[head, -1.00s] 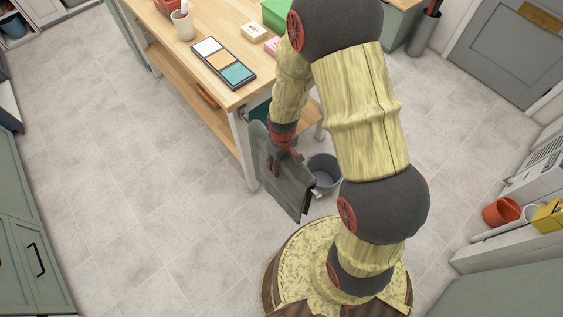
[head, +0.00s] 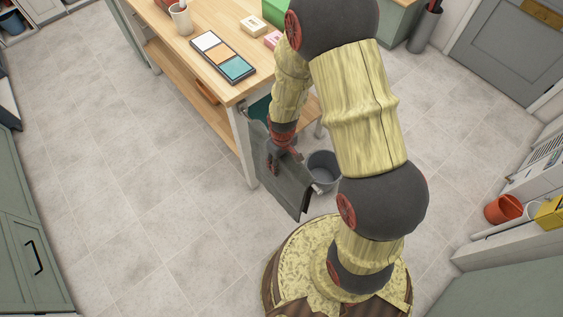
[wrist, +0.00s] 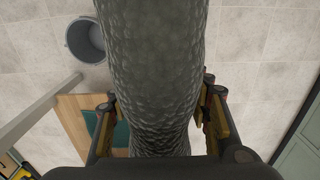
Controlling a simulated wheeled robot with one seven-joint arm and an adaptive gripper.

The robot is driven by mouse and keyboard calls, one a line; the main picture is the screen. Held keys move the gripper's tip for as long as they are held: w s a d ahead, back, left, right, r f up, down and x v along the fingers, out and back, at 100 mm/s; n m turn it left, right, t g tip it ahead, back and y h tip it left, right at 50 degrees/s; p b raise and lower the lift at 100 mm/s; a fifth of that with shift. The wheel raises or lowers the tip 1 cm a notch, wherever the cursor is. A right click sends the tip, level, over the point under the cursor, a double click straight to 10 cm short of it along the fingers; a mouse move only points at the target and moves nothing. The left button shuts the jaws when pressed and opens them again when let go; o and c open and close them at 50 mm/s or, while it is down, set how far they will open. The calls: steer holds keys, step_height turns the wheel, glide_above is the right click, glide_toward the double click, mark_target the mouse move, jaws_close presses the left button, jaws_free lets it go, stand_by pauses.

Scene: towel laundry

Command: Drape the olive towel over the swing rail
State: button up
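The olive towel (head: 287,188), dark grey-green, hangs beside the near end of the wooden table. It fills the middle of the wrist view (wrist: 155,70) as a long textured band. A small pale bar end at the towel's right edge looks like the tip of the swing rail (head: 318,188); the towel hides the rest of it. My gripper (head: 274,165) is at the towel's upper part. I cannot see the fingertips' far side.
The table (head: 235,92) stands behind the towel, with a colour-swatch tray (head: 222,57) and a cup (head: 181,19) on it. A teal cloth (head: 259,108) hangs at its end. A grey bucket (head: 323,168) stands close by. The floor left is clear.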

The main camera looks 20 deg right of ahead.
mark_target(287, 161)
steer(key=o, duration=0.4)
steer(key=shift+s+f, duration=0.1)
step_height(287, 161, up, 12)
steer(key=shift+r, duration=0.1)
stand_by(0.5)
steer(key=s+m+g, duration=0.1)
steer(key=s, duration=0.3)
steer(key=shift+r, duration=0.1)
steer(key=shift+m, duration=0.6)
steer(key=r, duration=0.1)
steer(key=s+r, duration=0.1)
steer(key=r, duration=0.1)
steer(key=s+r, duration=0.1)
steer(key=r, duration=0.1)
steer(key=shift+s, duration=0.1)
steer(key=s+r+t, duration=0.2)
steer(key=r, duration=0.5)
steer(key=s+r+m+t, duration=0.1)
steer(key=s+r+t, duration=0.1)
steer(key=r, duration=0.6)
steer(key=s+r+t, duration=0.2)
steer(key=s+r, duration=0.1)
steer(key=r, duration=0.4)
steer(key=shift+s+r, duration=0.15)
steer(key=shift+r, duration=0.05)
